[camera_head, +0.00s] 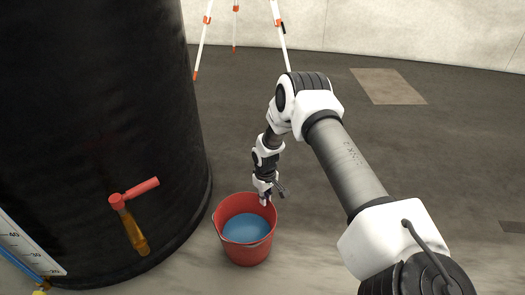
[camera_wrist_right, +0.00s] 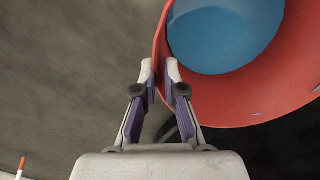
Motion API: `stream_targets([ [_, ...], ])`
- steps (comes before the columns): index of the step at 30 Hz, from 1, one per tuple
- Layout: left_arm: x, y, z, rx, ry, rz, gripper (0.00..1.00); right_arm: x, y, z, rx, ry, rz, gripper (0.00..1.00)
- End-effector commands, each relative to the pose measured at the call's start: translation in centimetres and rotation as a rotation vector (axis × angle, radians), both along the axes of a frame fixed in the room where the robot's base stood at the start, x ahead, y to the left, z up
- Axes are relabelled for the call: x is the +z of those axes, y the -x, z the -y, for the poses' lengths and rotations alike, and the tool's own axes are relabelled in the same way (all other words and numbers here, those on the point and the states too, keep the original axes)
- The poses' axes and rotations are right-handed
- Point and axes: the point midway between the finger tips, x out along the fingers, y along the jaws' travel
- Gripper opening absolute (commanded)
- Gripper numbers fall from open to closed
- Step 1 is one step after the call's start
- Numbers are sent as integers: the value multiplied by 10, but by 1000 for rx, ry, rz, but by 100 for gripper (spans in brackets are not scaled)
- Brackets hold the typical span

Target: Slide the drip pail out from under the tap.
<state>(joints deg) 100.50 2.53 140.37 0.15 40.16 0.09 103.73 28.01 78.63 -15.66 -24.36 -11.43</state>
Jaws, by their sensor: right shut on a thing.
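The drip pail (camera_head: 245,253) is red and holds blue liquid. It stands upright on the floor at the right of the black tank, a little right of the tap (camera_head: 130,220), which has a red handle and an amber spout. My right gripper (camera_head: 265,199) is at the pail's far rim in the head view. In the right wrist view, the right gripper (camera_wrist_right: 159,72) is shut on the rim, with one finger outside and one inside the wall of the pail (camera_wrist_right: 245,98). My left gripper is not in view.
The large black tank (camera_head: 90,110) fills the left side. A white scale board (camera_head: 25,245) stands at the lower left. White and orange tripod legs (camera_head: 282,35) stand at the back.

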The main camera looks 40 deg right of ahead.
Motion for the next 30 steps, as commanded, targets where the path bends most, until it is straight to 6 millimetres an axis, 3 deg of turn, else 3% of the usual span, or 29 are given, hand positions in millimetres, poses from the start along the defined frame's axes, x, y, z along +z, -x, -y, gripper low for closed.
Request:
stream_targets([
  [8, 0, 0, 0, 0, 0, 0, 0, 0, -1, 3, 0, 1, 3, 0],
  [9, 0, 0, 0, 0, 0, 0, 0, 0, -1, 3, 0, 2, 3, 20],
  [11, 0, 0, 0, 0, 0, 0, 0, 0, -1, 3, 0, 1, 2, 38],
  [22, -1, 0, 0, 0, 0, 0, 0, 3, 1, 2, 1, 0, -1, 38],
  [26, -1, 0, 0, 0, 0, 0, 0, 25, 0, 2, -1, -2, 2, 38],
  [30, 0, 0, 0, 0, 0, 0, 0, 62, -1, 2, -2, -2, 4, 38],
])
